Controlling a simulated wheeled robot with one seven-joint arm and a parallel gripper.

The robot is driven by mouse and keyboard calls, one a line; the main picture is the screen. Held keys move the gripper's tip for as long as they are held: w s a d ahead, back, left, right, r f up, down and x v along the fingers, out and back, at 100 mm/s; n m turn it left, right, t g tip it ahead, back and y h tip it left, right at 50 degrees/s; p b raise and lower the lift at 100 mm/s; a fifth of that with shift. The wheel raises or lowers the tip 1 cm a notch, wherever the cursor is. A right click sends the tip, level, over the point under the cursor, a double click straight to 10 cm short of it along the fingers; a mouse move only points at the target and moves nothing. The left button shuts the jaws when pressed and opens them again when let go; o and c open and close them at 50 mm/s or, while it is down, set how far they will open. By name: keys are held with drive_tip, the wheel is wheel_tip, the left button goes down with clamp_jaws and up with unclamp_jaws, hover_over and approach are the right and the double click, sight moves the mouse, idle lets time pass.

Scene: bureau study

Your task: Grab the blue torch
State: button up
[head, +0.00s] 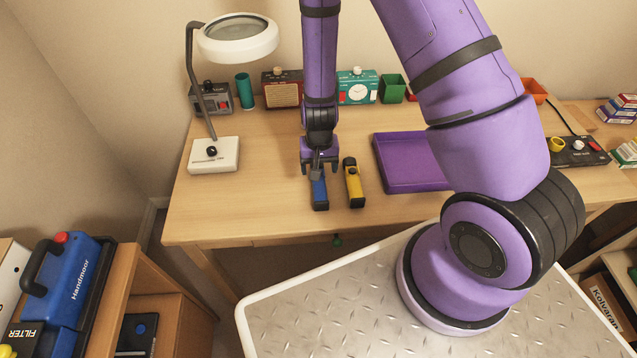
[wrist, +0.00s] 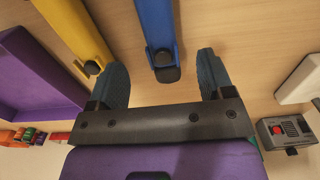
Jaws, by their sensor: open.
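The blue torch (head: 320,191) lies on the wooden desk, its far end hidden under my gripper in the head view. In the wrist view the blue torch (wrist: 157,32) runs from the top edge down to its black end, which lies between my two fingers in the picture. My gripper (head: 321,172) is open, pointing down over the torch's far end; its fingers (wrist: 165,78) show on either side, apart from the torch. I cannot tell the exact height above the desk.
A yellow torch (head: 354,186) lies just right of the blue one, also in the wrist view (wrist: 78,32). A purple tray (head: 412,187) lies further right. A magnifier lamp (head: 214,155) stands left. Radios and pots line the back. The desk left of the blue torch is clear.

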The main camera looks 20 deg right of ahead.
sight(319, 183)
drive_tip(key=shift+w+f, duration=0.1)
drive_tip(key=shift+f, duration=2.65)
drive_tip(key=c, duration=1.1)
drive_tip(key=shift+r, duration=0.1)
